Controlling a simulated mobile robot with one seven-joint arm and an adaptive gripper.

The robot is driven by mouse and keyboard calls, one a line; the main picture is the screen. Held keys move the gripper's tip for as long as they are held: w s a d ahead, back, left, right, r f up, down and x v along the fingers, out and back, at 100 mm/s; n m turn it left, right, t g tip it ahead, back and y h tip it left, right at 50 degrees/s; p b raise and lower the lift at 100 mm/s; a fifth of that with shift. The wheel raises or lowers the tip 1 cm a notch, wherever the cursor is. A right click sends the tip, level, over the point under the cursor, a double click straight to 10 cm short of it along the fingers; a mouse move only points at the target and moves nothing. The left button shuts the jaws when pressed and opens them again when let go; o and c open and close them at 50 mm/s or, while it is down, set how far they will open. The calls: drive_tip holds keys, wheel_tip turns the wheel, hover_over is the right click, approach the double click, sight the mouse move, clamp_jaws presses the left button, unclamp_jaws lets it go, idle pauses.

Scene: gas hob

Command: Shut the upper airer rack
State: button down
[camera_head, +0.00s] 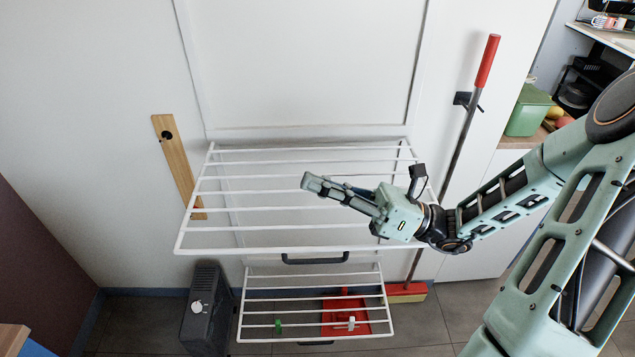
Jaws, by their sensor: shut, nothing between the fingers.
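The upper airer rack (215,238) is a white wire frame with several bars, folded out from the white wall panel and roughly level. A dark handle (315,260) sits under the middle of its front bar. My gripper (308,181) is shut and empty, pointing left. In the picture it overlaps the rack's middle-right bars; I cannot tell its exact height over them. My gripper and wrist hide part of the rack's right side. The lower airer rack (262,340) is also folded out below, with a dark handle at its front bar.
A red-handled broom (487,62) leans at the right of the rack. A wooden board (176,160) is on the wall at left. A dark heater (207,305) stands on the floor at lower left. A red dustpan (342,312) shows through the lower rack. A counter with a green box (527,112) is at right.

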drive_tip(key=c, duration=2.6)
unclamp_jaws()
drive_tip(key=shift+c, duration=0.2)
drive_tip(key=o, duration=0.6)
drive_tip(key=v, duration=1.2)
drive_tip(key=shift+s+f, duration=0.1)
drive_tip(key=shift+s, duration=0.05)
